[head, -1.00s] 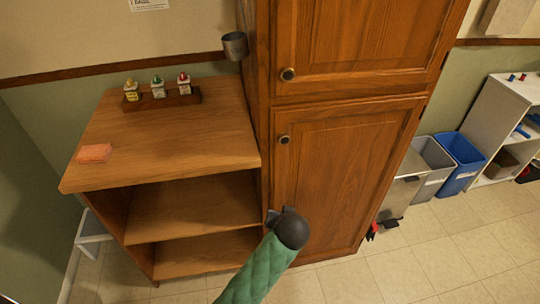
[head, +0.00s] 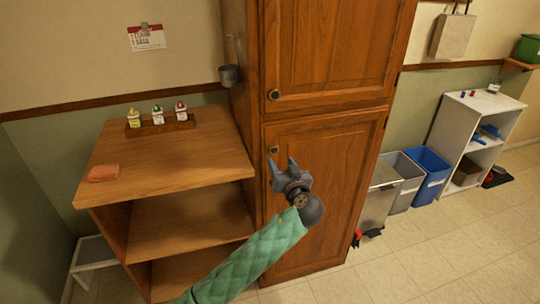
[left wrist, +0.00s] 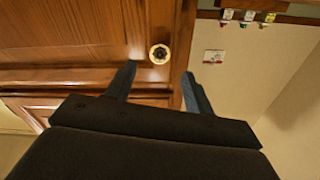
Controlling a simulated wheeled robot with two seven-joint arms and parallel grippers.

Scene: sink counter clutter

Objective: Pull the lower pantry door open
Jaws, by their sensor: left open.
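The lower pantry door (head: 335,225) is a brown wooden panel, shut flush in the tall cabinet. Its round dark knob (head: 274,149) is at the door's upper left. My left gripper (head: 283,164) is open and empty in front of the door, just below and right of the knob in the head view. In the left wrist view a round knob (left wrist: 159,53) shows beyond the two open fingers (left wrist: 158,85), roughly between them and apart from them. My right gripper is not in view.
The upper pantry door (head: 330,45) above is shut. A wooden shelf unit (head: 170,160) stands left, holding a sponge (head: 104,173) and small bottles in a rack (head: 160,125). Bins stand right of the cabinet, including a blue one (head: 428,172). The floor in front is clear.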

